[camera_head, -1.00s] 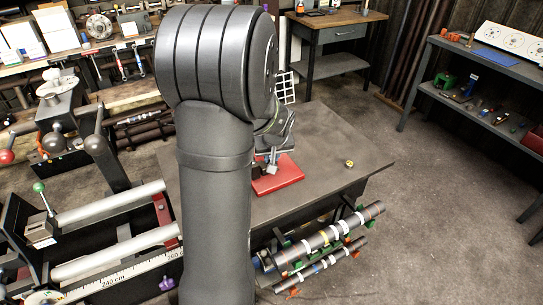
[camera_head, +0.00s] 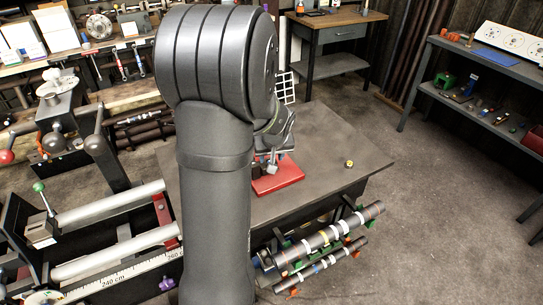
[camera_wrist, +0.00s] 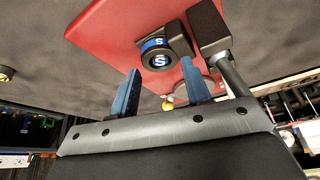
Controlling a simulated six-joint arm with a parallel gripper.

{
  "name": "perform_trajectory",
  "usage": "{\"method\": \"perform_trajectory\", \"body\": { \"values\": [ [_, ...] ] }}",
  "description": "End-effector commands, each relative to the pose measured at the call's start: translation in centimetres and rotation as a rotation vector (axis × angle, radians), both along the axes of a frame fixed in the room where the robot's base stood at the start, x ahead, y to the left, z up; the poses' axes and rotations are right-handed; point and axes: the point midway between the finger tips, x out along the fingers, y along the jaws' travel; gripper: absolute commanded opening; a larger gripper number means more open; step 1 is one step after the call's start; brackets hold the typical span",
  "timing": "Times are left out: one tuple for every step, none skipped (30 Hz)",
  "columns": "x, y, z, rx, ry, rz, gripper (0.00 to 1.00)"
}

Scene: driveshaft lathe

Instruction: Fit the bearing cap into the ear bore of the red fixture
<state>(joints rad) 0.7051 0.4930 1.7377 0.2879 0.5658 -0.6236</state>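The red fixture's plate (camera_head: 278,179) lies on the dark table; its upright parts are mostly hidden behind my arm. In the wrist view, the red plate (camera_wrist: 110,22) carries a dark block and a dark round piece (camera_wrist: 159,60) with a blue band and a white "S". I cannot tell whether this round piece is the bearing cap. My gripper (camera_wrist: 161,88) has its two blue fingers well apart, with the round piece showing beyond the gap; no grip on it is visible. A small yellow-and-black round piece (camera_head: 349,163) lies on the table, right of the fixture.
A dark post with a square head (camera_wrist: 209,28) stands close to the right finger. The table's (camera_head: 335,140) right part is clear apart from the small yellow piece. Shafts (camera_head: 325,240) hang on a rack below its front edge.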

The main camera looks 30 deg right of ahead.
Motion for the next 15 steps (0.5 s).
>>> {"method": "perform_trajectory", "body": {
  "values": [
    [0.0, 0.0, 0.0, 0.0, 0.0, 0.0, 0.44],
    [0.0, 0.0, 0.0, 0.0, 0.0, 0.0, 0.44],
    [0.0, 0.0, 0.0, 0.0, 0.0, 0.0, 0.44],
    [0.0, 0.0, 0.1, 0.0, 0.0, 0.0, 0.44],
    [-0.1, 0.0, 0.2, 0.0, 0.0, 0.0, 0.44],
    [-0.2, 0.0, 0.5, 0.0, -0.001, 0.0, 0.44],
    [-0.3, 0.1, 0.7, 0.0, -0.001, 0.0, 0.44],
    [-0.4, 0.1, 1.0, 0.0, -0.001, 0.0, 0.44],
    [-0.5, 0.1, 1.5, -0.002, -0.003, 0.0, 0.44],
    [-0.7, 0.2, 2.0, -0.002, -0.002, 0.001, 0.44],
    [-0.9, 0.3, 2.4, -0.002, -0.003, 0.0, 0.44],
    [-1.2, 0.3, 3.1, -0.003, -0.003, -0.001, 0.44],
    [-1.4, 0.4, 3.7, -0.003, -0.004, -0.001, 0.44],
    [-1.6, 0.4, 4.2, -0.002, -0.004, 0.0, 0.44],
    [-1.9, 0.5, 5.0, -0.003, -0.004, -0.001, 0.44]
  ]
}}
